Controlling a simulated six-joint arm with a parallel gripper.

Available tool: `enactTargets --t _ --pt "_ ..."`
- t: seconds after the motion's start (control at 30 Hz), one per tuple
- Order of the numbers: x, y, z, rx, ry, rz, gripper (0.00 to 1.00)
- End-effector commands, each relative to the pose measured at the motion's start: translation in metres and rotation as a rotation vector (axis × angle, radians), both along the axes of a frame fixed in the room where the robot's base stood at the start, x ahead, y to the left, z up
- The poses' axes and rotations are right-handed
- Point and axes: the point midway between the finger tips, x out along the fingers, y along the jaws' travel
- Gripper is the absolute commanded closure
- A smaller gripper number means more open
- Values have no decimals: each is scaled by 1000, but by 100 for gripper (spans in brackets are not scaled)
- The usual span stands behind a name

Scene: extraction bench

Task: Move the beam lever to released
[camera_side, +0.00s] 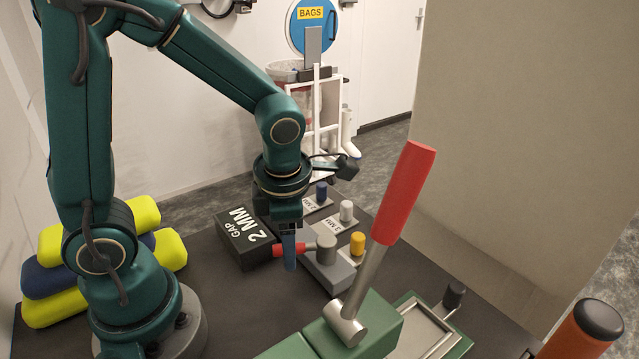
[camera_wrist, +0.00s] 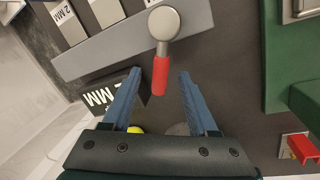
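A small lever with a red grip (camera_side: 309,246) and a grey round hub (camera_side: 326,241) stands beside my gripper (camera_side: 289,262) in the side view. In the wrist view its red grip (camera_wrist: 160,76) points down from the hub (camera_wrist: 164,22), between my gripper's two blue fingers (camera_wrist: 160,88). The fingers are open, with clear gaps on both sides of the grip. A larger lever with a red handle (camera_side: 403,192) rises tilted from a green block (camera_side: 375,325) in the foreground. I cannot tell from labels which one is the beam lever.
A black block marked GAP 2 MM (camera_side: 244,238) stands left of the small lever. Plugs in blue (camera_side: 321,192), grey (camera_side: 346,210) and yellow (camera_side: 357,243) stand behind it. Yellow and blue bags (camera_side: 52,305) lie at left. An orange handle (camera_side: 575,340) stands at lower right.

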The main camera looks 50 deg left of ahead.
Motion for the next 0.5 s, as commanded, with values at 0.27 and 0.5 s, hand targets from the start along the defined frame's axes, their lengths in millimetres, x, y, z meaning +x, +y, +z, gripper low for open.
enactTargets --t 0.27,0.5 --pt "-1 -5 26 0 -7 -1 41" --pt "-3 -9 48 -1 -4 0 41"
